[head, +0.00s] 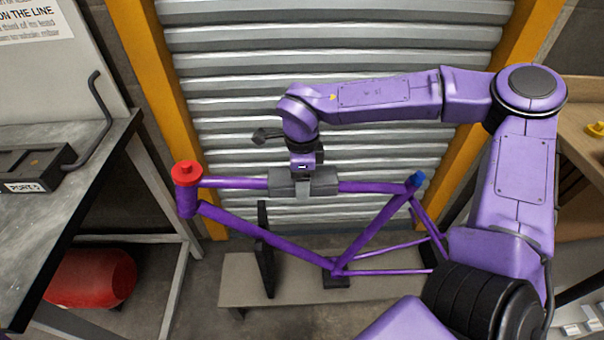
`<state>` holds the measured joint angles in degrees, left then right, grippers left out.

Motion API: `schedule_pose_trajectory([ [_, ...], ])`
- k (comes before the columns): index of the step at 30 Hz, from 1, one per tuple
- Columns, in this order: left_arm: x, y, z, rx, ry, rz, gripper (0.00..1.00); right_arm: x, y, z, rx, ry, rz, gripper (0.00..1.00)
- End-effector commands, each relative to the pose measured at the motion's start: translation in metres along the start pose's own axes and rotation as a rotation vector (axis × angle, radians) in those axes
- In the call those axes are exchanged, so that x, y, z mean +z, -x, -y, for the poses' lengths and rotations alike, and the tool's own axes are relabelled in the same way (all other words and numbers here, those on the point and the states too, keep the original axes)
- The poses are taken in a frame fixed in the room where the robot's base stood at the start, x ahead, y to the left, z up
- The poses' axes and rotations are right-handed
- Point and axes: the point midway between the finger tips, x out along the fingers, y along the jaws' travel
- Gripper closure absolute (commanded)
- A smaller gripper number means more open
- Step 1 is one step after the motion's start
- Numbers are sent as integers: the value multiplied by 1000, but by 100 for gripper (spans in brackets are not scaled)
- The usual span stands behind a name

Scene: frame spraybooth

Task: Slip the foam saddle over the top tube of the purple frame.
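The purple frame (270,233) stands upright on a bench in the middle of the head view, with a red cap on its head tube and a blue cap at its seat end. The grey foam saddle (323,183) sits at the middle of the top tube (375,188), and the tube comes out on both sides of it. My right gripper (303,187) comes down from above, with one finger against the saddle's near face. The far finger and the saddle's underside are hidden. My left gripper is not in view.
A grey bench (235,288) carries the frame on dark supports. A corrugated shutter (230,110) stands close behind. A dark worktable (60,215) with a boxed fixture is at the left, above a red tank (92,277). A wooden shelf (585,95) is at the right.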

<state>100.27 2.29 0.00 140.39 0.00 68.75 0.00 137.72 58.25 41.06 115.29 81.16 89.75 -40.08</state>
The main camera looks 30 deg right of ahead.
Motion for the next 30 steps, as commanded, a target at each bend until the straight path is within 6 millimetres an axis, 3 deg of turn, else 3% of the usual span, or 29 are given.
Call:
schedule_pose_trajectory([
  [15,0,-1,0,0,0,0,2,0,-4,-1,2,0,-1,61],
  [16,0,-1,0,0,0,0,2,0,-4,-1,2,0,-1,26],
  [18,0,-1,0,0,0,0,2,0,-4,-1,2,-1,-1,3],
  [26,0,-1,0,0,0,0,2,0,-3,0,1,-1,0,3],
  [30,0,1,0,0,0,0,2,0,11,0,-2,-2,1,3],
])
